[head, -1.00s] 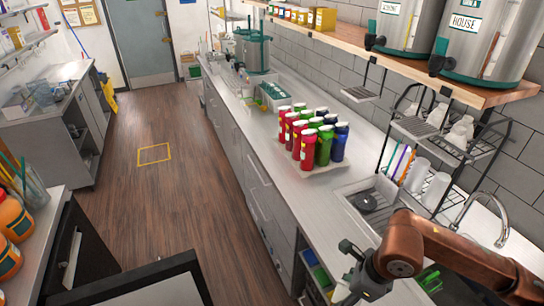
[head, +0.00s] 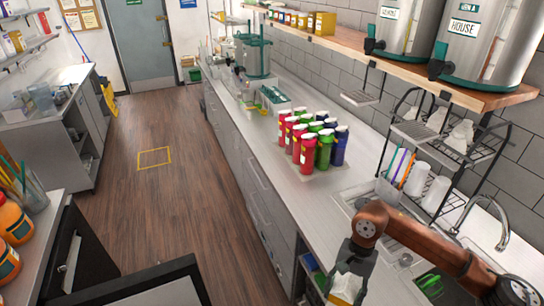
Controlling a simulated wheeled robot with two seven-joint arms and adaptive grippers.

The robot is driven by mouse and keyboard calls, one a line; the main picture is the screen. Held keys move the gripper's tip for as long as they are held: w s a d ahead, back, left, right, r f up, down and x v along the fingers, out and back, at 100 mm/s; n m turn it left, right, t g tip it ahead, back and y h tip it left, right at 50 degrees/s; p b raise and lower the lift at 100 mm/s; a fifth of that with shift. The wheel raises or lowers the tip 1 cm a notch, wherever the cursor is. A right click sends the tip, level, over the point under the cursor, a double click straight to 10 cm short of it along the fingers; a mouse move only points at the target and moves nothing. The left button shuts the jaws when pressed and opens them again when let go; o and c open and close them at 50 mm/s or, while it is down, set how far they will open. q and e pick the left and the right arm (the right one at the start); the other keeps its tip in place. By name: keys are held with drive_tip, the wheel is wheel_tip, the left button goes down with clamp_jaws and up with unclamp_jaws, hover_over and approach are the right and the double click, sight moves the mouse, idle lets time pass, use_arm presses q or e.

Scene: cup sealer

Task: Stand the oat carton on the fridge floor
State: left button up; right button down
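My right gripper (head: 350,268) is at the bottom of the head view, in front of the counter's front edge. Its fingers are around a carton (head: 346,287) with a pale, creased top and yellow below. The carton looks roughly upright. Its lower part is cut off by the frame edge and its label is not readable, but it appears to be the oat carton. A black-framed door or panel (head: 75,262) with a handle stands at the lower left and may belong to the fridge. The fridge floor is not visible. My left gripper is not in view.
Red, green and blue bottles (head: 316,140) stand on a tray on the counter (head: 285,185). A sink with a tap (head: 503,225) and a wire rack (head: 450,140) are at the right. An open compartment (head: 310,265) lies under the counter.

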use_arm(q)
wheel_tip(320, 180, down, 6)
drive_tip(key=b, duration=0.6)
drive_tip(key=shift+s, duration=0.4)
use_arm(e)
drive_tip(key=f+n, duration=0.2)
drive_tip(key=f, duration=0.1)
drive_tip(key=f+n+h, duration=0.1)
drive_tip(key=f+n, duration=0.1)
drive_tip(key=f, duration=0.1)
drive_tip(key=w+d+f+n, duration=0.1)
drive_tip(key=f+n, duration=0.1)
drive_tip(key=f, duration=0.1)
drive_tip(key=shift+f+h, duration=0.15)
drive_tip(key=shift+h, duration=0.25)
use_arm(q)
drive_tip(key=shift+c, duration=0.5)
